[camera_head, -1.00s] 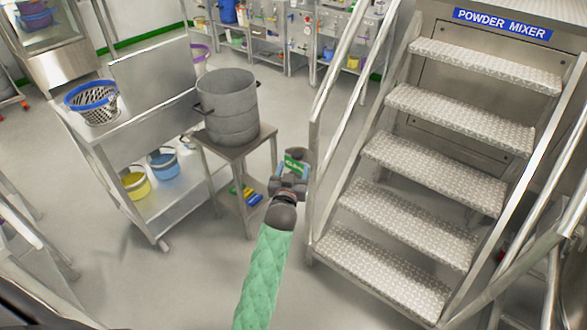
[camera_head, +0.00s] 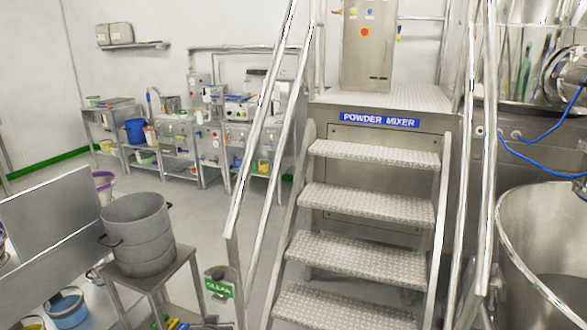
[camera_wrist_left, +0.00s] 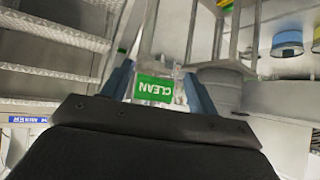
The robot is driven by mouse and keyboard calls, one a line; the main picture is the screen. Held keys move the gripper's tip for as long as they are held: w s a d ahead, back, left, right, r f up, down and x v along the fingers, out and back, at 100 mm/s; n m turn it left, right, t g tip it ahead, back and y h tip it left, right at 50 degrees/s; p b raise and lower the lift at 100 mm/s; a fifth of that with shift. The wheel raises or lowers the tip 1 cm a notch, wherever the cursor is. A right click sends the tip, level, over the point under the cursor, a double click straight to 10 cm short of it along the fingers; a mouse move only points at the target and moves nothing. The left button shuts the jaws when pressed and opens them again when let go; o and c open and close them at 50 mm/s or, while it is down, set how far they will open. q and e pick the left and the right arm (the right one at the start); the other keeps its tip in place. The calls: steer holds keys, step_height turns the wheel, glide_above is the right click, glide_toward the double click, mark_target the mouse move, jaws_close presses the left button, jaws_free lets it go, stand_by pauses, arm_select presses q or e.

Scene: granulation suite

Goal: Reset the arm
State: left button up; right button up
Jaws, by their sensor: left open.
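My left gripper (camera_wrist_left: 158,88) shows in the left wrist view with its two blue fingers spread apart. The left arm is mostly below the head view's edge. My right arm and gripper are in neither view.
Steel stairs (camera_head: 360,245) marked POWDER MIXER rise at centre, with handrails (camera_head: 262,130) on both sides. A grey pot (camera_head: 138,235) stands on a small steel table (camera_head: 165,280) at left. A large steel vessel (camera_head: 540,250) is at right. Open floor lies behind the table.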

arm_select(q)
steer(key=s+d+f+m+g, duration=0.1)
steer(key=s+f+g, duration=0.1)
steer(key=s, duration=1)
steer(key=s+d+f+m+g+h, duration=0.1)
steer(key=s+d+f+g, duration=0.1)
steer(key=s, duration=1)
steer(key=s+d+f+m+g+h, duration=0.1)
steer(key=s+f+g, duration=0.3)
steer(key=s, duration=0.8)
steer(key=shift+s+d+f, duration=0.2)
steer(key=shift+d+f, duration=0.35)
steer(key=shift+d, duration=0.05)
